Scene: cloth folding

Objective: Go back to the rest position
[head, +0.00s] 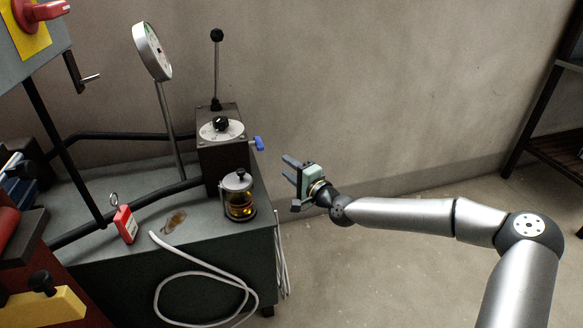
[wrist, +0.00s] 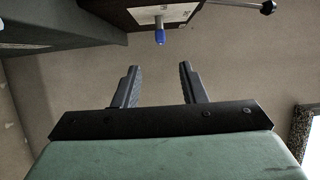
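My gripper (head: 289,168) is at the end of my arm, in free air to the right of the grey cabinet in the head view. In the wrist view my gripper (wrist: 159,70) shows two dark fingers spread apart, with nothing between them. It is open and empty. A blue-handled valve (head: 259,143) sticks out from the side of a dark box (head: 221,150), to the left of my gripper. The same blue handle (wrist: 160,36) shows beyond the fingertips in the wrist view. The gripper is apart from it.
The grey cabinet (head: 140,265) carries a round gauge (head: 152,50), a glass jar (head: 239,197), a red tag (head: 125,224) and a brown stain. A white hose (head: 190,275) hangs over its front. A dark shelf (head: 545,145) stands far right. The floor between is clear.

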